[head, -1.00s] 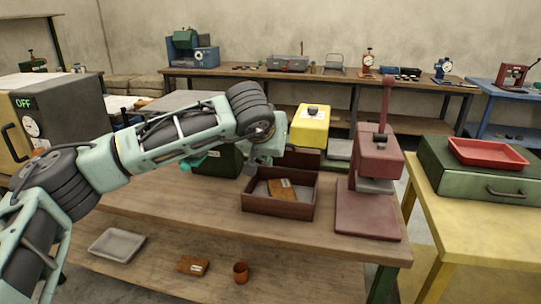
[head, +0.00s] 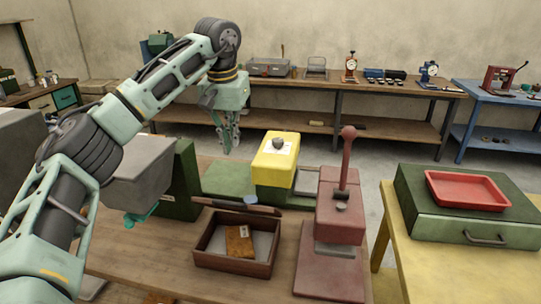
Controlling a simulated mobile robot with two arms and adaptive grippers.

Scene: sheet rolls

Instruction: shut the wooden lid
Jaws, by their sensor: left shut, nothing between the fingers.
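The wooden box (head: 202,254) stands open-topped on the wooden bench, with a brown card-like piece (head: 239,241) inside it. A thin brown strip (head: 222,205) along the back of the box looks like the raised wooden lid seen almost edge-on; its exact tilt is hard to tell. My left gripper (head: 229,150) points down, shut and empty, above and behind the box, apart from the strip. My right gripper is out of view.
A yellow block-shaped device (head: 276,165) stands behind the box. A red lever press (head: 340,205) stands to its right. A dark green block (head: 181,185) and a grey box shape (head: 138,175) are on the left.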

